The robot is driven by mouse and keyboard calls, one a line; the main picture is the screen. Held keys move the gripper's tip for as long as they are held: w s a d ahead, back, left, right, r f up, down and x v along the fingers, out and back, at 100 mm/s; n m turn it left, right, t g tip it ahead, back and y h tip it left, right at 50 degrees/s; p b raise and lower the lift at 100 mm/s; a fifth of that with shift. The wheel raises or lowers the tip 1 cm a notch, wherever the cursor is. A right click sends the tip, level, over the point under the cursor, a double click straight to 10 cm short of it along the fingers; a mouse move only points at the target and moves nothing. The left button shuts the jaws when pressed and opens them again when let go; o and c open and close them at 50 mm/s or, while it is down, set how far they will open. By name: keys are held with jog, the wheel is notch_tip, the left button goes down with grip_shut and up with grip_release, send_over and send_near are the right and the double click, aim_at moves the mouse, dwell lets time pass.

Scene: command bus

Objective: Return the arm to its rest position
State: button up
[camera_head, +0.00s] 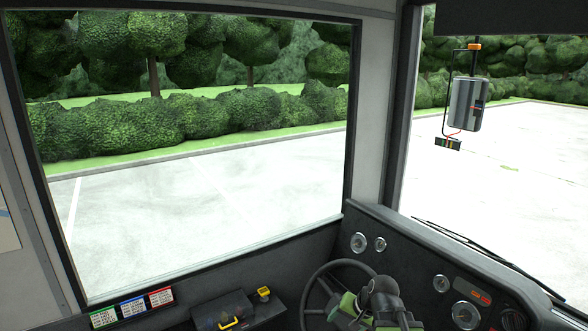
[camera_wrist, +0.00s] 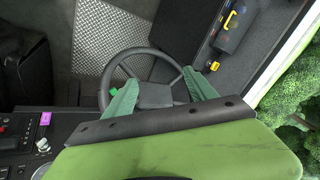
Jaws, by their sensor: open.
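My gripper shows in the wrist view (camera_wrist: 158,92). Its two green fingers are spread apart with nothing between them, so it is open and empty. Beyond the fingers lies the black steering wheel (camera_wrist: 153,53); I cannot tell how far apart they are. In the head view my arm, dark grey and green, stands at the lower middle in front of the steering wheel (camera_head: 312,287). It hides part of the wheel, and the fingertips cannot be made out there.
The dashboard (camera_head: 420,262) with gauges lies right of the wheel. A black case (camera_head: 222,308) with a yellow handle and a small yellow item (camera_head: 264,292) sit left of it. Several labelled packs (camera_head: 132,306) line the window ledge. A cylindrical device (camera_head: 468,105) with wires hangs at upper right.

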jog(key=s+f+n+g+h, duration=0.2)
jog(key=s+n+g+h, duration=0.1)
jog(key=s, duration=0.6)
jog(key=shift+s+d+f+n+g, duration=0.15)
jog(key=shift+s+f+n+g, duration=0.15)
jog(key=shift+n+g, duration=0.45)
jog(key=shift+d, duration=0.1)
